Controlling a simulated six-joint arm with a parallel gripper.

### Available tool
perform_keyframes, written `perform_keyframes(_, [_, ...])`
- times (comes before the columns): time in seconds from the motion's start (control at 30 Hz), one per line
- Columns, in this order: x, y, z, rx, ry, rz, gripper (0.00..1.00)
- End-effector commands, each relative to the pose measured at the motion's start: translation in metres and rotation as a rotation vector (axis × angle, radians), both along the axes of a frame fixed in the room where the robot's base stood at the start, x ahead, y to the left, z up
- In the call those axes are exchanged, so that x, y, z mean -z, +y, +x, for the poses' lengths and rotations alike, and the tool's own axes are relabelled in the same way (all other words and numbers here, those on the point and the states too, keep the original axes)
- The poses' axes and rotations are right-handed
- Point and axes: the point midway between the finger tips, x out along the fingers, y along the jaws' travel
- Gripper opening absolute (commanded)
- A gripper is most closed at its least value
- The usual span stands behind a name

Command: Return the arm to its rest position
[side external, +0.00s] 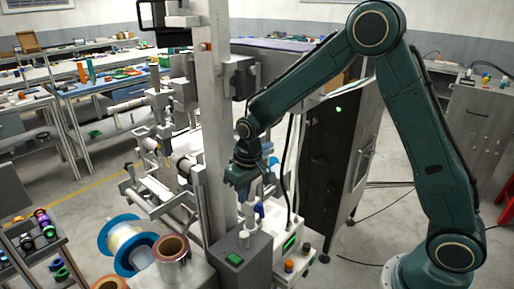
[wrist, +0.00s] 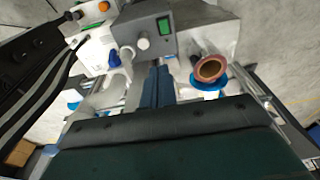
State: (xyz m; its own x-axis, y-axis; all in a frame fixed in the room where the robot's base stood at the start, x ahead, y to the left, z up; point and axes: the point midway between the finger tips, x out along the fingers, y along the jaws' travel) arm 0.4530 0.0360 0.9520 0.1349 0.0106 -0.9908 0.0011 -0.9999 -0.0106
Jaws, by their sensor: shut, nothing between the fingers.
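My gripper (side external: 243,192) hangs from my dark green arm in the middle of the side external view. It points down above a grey control box (side external: 247,268) with a green button. In the wrist view my gripper (wrist: 161,68) shows as blue fingers close together, with nothing between them. In that view the grey box (wrist: 147,18) lies just beyond the fingertips. The arm is bent high at the elbow, and its base stands at the lower right.
A blue-flanged reel (side external: 110,243) and a copper-coloured roll (side external: 172,250) lie left of the box. A tall grey post (side external: 217,110) stands close beside my gripper. A dark cabinet (side external: 325,160) is behind the arm. Floor at the right is partly free, with cables across it.

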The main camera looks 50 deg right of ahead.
Motion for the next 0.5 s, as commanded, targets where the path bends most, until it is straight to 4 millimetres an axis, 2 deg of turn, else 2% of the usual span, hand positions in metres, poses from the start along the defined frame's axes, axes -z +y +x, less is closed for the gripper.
perform_keyframes(0.03, [-0.015,-0.002,-0.005,0.001,-0.016,0.001,0.0])
perform_keyframes(0.1, [-0.032,-0.004,-0.013,0.001,-0.032,0.001,0.0])
perform_keyframes(0.5, [-0.114,-0.015,-0.071,0.001,-0.118,0.003,0.0])
